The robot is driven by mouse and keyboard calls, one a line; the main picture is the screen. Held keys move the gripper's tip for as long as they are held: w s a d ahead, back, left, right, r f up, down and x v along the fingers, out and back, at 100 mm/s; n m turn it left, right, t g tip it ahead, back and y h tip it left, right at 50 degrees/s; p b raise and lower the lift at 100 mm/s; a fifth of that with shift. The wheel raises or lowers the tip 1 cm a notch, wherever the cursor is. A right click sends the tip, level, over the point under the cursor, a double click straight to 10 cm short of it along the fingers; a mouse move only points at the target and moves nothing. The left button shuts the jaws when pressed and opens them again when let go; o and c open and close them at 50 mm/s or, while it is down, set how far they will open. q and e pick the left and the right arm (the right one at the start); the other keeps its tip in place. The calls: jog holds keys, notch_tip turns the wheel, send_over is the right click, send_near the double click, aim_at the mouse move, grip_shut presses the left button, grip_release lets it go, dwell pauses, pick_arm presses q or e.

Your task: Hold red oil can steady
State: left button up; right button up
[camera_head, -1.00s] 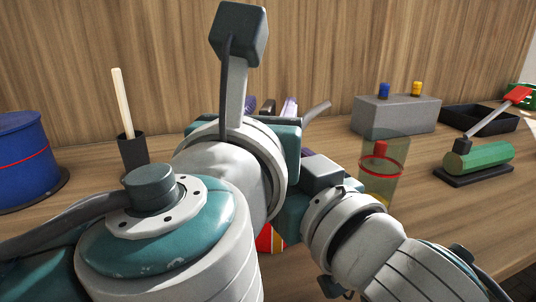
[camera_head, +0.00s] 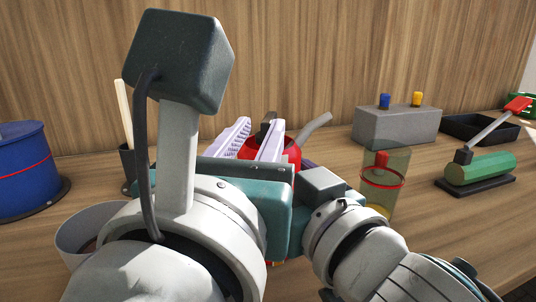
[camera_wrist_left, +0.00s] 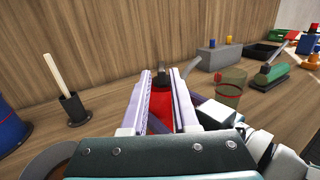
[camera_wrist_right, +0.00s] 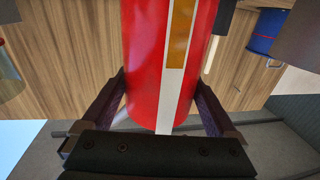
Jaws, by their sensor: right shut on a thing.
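The red oil can (camera_head: 289,153) stands behind my arms in the head view, with a grey spout pointing up to the right and a dark piece on top. Much of its body is hidden. My left gripper (camera_head: 256,128) is open, its pale fingers apart and pointing at the can's top. In the left wrist view the red can (camera_wrist_left: 160,108) shows between these fingers; whether they touch it I cannot tell. In the right wrist view my right gripper (camera_wrist_right: 160,88) is shut on the can (camera_wrist_right: 145,60), one finger on each side of its red body with a white and orange label.
A grey block (camera_head: 395,124), a black tray (camera_head: 478,128) and a green cylinder (camera_head: 478,164) lie further right. A blue drum (camera_head: 25,170) stands left. The wooden wall closes the back.

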pick_arm(q)
jog(key=a+r+m+t+h, duration=0.1)
jog(key=m, duration=0.1)
jog(key=a+r+m+t+h, duration=0.1)
jog(key=r+m+h, duration=0.1)
jog(key=a+r+m+h, duration=0.1)
jog(key=a+m, duration=0.1)
jog(key=shift+w+r+m+t+h, duration=0.3)
jog(key=shift+r+m+t+h, duration=0.05)
jog(key=shift+m+t+h, duration=0.05)
grip_shut()
jog(key=s+a+f+m+g+h, duration=0.1)
jog(key=a+f+m+g+h, duration=0.3)
jog(key=m, duration=0.6)
jog(key=s+a+f+m+g+h, duration=0.1)
jog(key=a+f+m+g+h, duration=0.15)
jog(key=a+m+g, duration=0.6)
jog(key=w+d+t, duration=0.1)
jog(key=w+d, duration=0.1)
jog(key=d, duration=0.4)
jog(key=w+d+m+t, duration=0.1)
jog(key=w+d, duration=0.1)
jog(key=d, duration=0.5)
jog(key=shift+w+d+r, duration=0.3)
jog(key=shift+w+r, duration=0.1)
pick_arm(e)
jog(key=shift+f, duration=0.1)
